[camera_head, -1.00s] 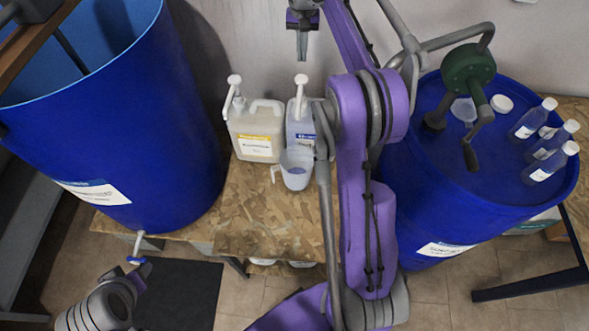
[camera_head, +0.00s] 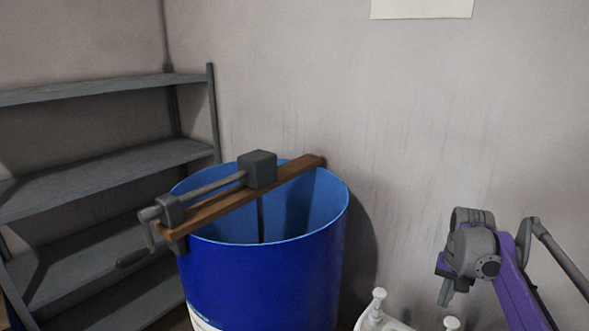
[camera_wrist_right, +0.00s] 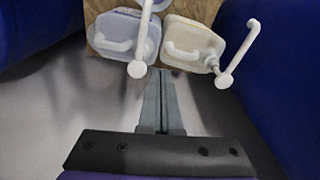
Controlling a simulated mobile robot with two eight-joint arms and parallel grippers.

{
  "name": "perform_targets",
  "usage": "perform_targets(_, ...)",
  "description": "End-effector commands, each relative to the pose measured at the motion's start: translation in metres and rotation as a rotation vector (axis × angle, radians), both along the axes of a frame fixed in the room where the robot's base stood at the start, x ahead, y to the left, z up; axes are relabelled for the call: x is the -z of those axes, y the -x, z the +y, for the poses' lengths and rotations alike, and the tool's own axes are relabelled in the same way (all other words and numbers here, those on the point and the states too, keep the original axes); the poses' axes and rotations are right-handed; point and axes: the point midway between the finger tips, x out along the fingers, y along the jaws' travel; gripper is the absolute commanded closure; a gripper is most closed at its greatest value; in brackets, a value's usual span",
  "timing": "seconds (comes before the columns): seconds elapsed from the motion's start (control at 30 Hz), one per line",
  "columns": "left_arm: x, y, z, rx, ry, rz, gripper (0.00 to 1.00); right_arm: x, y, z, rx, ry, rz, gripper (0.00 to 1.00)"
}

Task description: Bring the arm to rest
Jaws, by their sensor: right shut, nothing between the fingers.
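My right gripper (camera_head: 451,291) is at the lower right of the head view, pointing down, with its purple arm running off to the bottom right. In the right wrist view its two fingers (camera_wrist_right: 161,104) lie together with nothing between them. Below it in that view stand two pump jugs: a cream one (camera_wrist_right: 190,44) and a pale bluish one (camera_wrist_right: 122,32). The gripper is apart from both. My left gripper is not in these views.
An open blue drum (camera_head: 262,278) stands in the middle, with a wooden bar (camera_head: 235,205) and a crank (camera_head: 150,230) across its rim. Grey shelves (camera_head: 110,165) stand at the left. White pump heads (camera_head: 378,300) show at the bottom.

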Motion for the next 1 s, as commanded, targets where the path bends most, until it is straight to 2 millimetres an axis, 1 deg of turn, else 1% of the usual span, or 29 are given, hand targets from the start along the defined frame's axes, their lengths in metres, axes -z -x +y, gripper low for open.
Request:
perform_targets(0.03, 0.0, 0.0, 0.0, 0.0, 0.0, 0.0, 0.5, -0.002, 0.014, 0.023, -0.044, 0.011, -0.026, 1.0)
perform_targets(0.1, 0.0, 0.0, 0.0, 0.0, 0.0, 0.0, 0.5, -0.001, 0.031, 0.048, -0.096, 0.027, -0.063, 1.0)
perform_targets(0.17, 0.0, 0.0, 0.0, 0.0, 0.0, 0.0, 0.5, 0.001, 0.047, 0.068, -0.143, 0.04, -0.096, 1.0)
perform_targets(0.2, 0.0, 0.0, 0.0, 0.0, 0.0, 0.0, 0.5, 0.004, 0.058, 0.081, -0.172, 0.048, -0.118, 1.0)
perform_targets(0.27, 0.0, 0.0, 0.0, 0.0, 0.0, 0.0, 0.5, 0.009, 0.076, 0.1, -0.218, 0.06, -0.151, 1.0)
perform_targets(0.3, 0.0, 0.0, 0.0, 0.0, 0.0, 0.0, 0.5, 0.014, 0.089, 0.111, -0.247, 0.068, -0.174, 1.0)
perform_targets(0.37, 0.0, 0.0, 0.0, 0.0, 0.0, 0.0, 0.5, 0.023, 0.108, 0.128, -0.292, 0.079, -0.207, 1.0)
perform_targets(0.4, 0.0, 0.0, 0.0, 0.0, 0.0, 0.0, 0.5, 0.03, 0.121, 0.139, -0.323, 0.087, -0.231, 1.0)
perform_targets(0.5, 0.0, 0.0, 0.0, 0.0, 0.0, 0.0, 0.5, 0.05, 0.155, 0.162, -0.395, 0.104, -0.288, 1.0)
perform_targets(0.6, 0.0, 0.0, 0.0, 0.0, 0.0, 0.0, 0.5, 0.072, 0.184, 0.179, -0.458, 0.119, -0.338, 1.0)
perform_targets(0.73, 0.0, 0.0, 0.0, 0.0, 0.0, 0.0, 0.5, 0.096, 0.21, 0.193, -0.517, 0.132, -0.388, 1.0)
perform_targets(0.87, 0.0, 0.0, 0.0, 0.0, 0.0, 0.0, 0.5, 0.109, 0.223, 0.199, -0.546, 0.138, -0.415, 1.0)
perform_targets(1.0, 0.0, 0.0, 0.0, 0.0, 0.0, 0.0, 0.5, 0.112, 0.225, 0.201, -0.553, 0.141, -0.421, 1.0)
